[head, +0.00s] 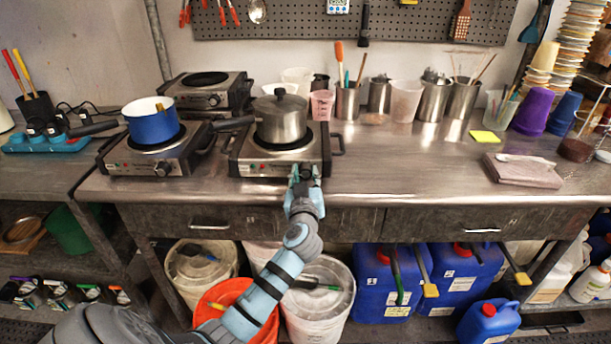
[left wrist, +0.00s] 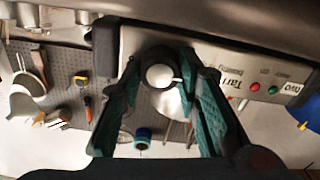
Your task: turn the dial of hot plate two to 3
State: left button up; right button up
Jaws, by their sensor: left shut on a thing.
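Hot plate two (head: 257,160) stands on the steel bench with a lidded steel pot (head: 281,122) on it. Its front panel also shows upside down in the left wrist view (left wrist: 215,60), with the word "two", a red light and a green light. My left gripper (head: 305,177) is at the right part of this panel. In the left wrist view its two teal fingers (left wrist: 160,80) are closed around the dial (left wrist: 163,75), one on each side. The dial has a pale round face; its number setting is not readable. My right gripper is not in view.
A second hot plate (head: 160,163) with a blue pot (head: 152,121) stands to the left, and another hot plate (head: 208,92) behind. Cups and tool holders line the back of the bench. The bench top right of hot plate two is mostly clear. Buckets (head: 318,300) stand below.

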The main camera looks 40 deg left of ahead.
pick_arm(q)
jog(key=m, duration=0.4)
jog(key=shift+m+p, duration=0.35)
jog(key=shift+m, duration=0.05)
jog(key=m+p, duration=0.1)
jog(key=m, duration=0.4)
jog(key=shift+d, duration=0.1)
jog(key=m+p, duration=0.2)
jog(key=m, duration=0.3)
jog(key=shift+w+m, duration=0.1)
jog(key=shift+m, duration=0.3)
jog(key=m+p, duration=0.2)
jog(key=m, duration=0.3)
jog(key=shift+f+m, duration=0.15)
jog(key=shift+m, duration=0.15)
jog(key=o, duration=1.2)
jog(key=shift+c, duration=0.2)
jog(key=shift+d, duration=0.1)
